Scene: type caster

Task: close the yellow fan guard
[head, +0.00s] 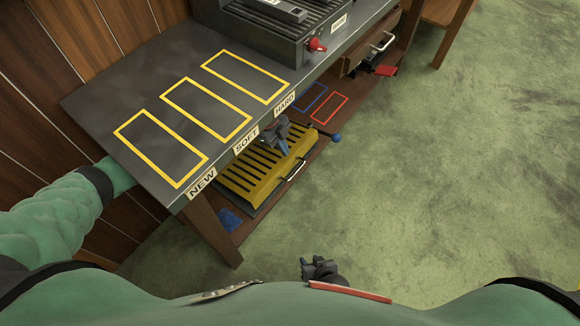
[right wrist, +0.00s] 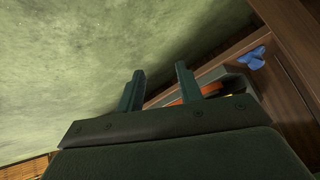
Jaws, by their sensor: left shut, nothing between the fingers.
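The yellow fan guard (head: 248,178) is a slotted panel on a dark unit on the shelf under the grey bench. A bar handle (head: 294,171) is at the unit's right side. I cannot tell whether the guard lies flush. My left gripper (head: 284,149) is shut and empty, at the guard's far end. It overlaps the guard there; contact is unclear. My right gripper (head: 319,268) is low, in front of the shelf and apart from the guard. In the right wrist view its fingers (right wrist: 160,82) are apart with nothing between them. Behind them a grey box shows something orange inside.
The bench top (head: 110,95) with yellow outlines overhangs the shelf and hides part of my left arm. A blue item (head: 230,218) lies at the shelf's near end. A blue knob (head: 336,138) sticks out beyond the unit. The green floor (head: 450,180) at right is clear.

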